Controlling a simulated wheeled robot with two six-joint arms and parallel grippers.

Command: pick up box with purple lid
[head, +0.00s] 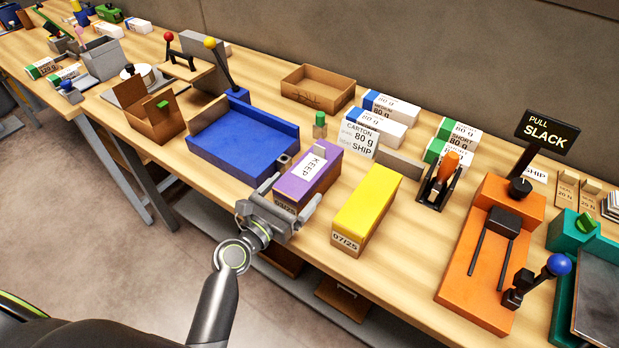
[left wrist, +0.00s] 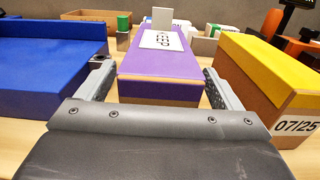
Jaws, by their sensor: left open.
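The box with the purple lid (head: 311,182) stands on the bench in the head view, with a white KEEP label on its lid. It also shows in the middle of the left wrist view (left wrist: 150,63). My left gripper (head: 293,200) is open at the near end of this box. In the left wrist view its two fingers (left wrist: 159,88) stand one on each side of the near end, with small gaps. The box's lower part is partly hidden by the gripper. My right gripper is not in view.
A yellow-lidded box (head: 366,208) marked 07/25 stands close on the right. A blue tray-like fixture (head: 240,143) is close on the left. Label cards and paper packs (head: 390,108) stand behind. An orange device (head: 485,250) is farther right. The bench's front edge lies near the gripper.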

